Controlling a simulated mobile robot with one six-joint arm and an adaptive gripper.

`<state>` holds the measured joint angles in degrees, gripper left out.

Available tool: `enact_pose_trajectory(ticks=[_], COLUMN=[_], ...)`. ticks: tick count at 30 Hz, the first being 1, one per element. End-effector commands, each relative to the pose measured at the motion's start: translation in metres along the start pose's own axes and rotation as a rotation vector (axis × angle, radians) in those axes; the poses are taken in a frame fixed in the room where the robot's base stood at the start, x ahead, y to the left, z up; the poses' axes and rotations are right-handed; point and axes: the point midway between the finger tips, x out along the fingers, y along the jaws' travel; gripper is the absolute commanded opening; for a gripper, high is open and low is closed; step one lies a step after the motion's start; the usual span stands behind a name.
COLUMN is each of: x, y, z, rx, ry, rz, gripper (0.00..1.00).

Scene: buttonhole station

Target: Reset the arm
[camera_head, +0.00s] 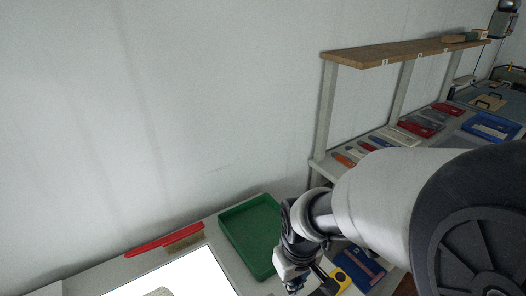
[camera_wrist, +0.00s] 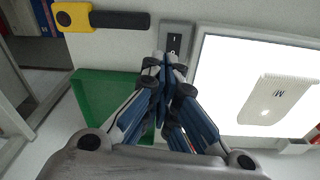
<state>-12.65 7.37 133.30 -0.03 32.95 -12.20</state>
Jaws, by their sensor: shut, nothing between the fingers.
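My gripper (camera_wrist: 168,62) is shut and empty in the wrist view, its blue-and-grey fingers meeting near a small grey switch box (camera_wrist: 176,32). In the head view my gripper (camera_head: 296,284) hangs low at the bottom, just right of a green tray (camera_head: 226,238). The fingertips are too small there to make out. My arm covers much of the right side of that view.
A bright light panel (camera_head: 190,272) lies left of the tray, with a pale ribbed piece (camera_wrist: 282,98) on it. A yellow-and-black tool (camera_wrist: 100,19) lies near the switch box. A red strip (camera_head: 165,240) lies behind the panel. A wooden shelf (camera_head: 400,50) stands right.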

Motion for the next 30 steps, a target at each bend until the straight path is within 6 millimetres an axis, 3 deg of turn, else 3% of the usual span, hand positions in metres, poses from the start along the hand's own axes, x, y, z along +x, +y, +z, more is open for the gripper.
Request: enact_pose_trajectory(ticks=[1, 6, 12, 19, 30], x=[-0.025, -0.088, -0.139, -0.161, -0.164], y=[0.007, 0.019, 0.024, 0.020, 0.020], z=[0.007, 0.041, 0.089, 0.125, 0.131], rx=[0.041, 0.172, 0.317, 0.413, 0.429], ry=[0.038, 0.121, 0.218, 0.280, 0.289], rz=[0.011, 0.038, 0.068, 0.088, 0.090], gripper=[0.00, 0.00, 0.00, 0.00, 0.00])
